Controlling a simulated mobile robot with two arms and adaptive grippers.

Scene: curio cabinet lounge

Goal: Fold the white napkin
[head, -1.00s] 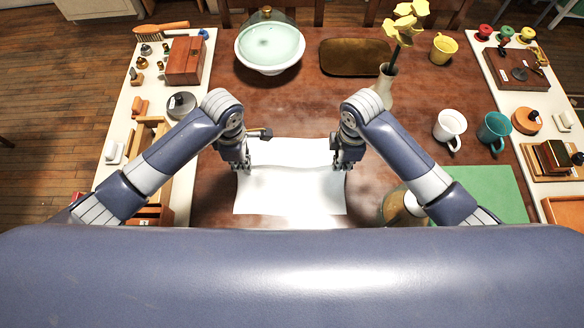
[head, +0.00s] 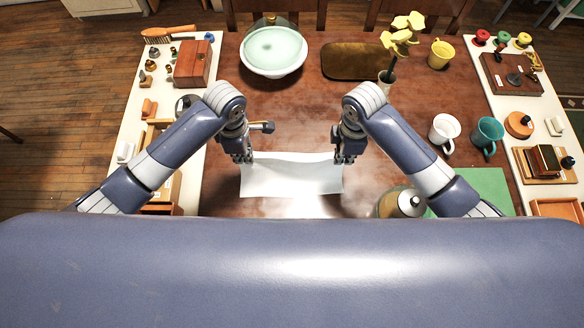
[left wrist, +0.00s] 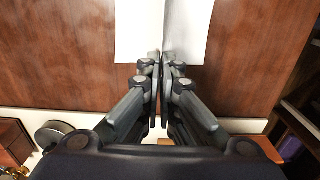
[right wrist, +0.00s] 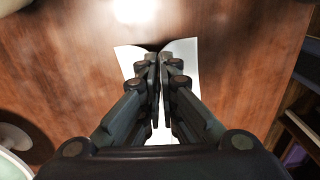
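The white napkin (head: 290,180) lies on the brown table in front of me, in the middle of the head view. It is a wide, short strip with a slightly wavy far edge, and it looks doubled over. My left gripper (head: 243,158) is at its far left corner and my right gripper (head: 345,158) at its far right corner. Both have their fingers together with cloth between them. The napkin shows on both sides of the fingers in the left wrist view (left wrist: 187,32) and the right wrist view (right wrist: 182,52). The exact layering at the grip is hidden.
A vase (head: 386,88), white mug (head: 443,130) and teal mug (head: 486,134) are to the right. A jar (head: 401,203) stands near the napkin's right side. The table between napkin and bowl is clear.

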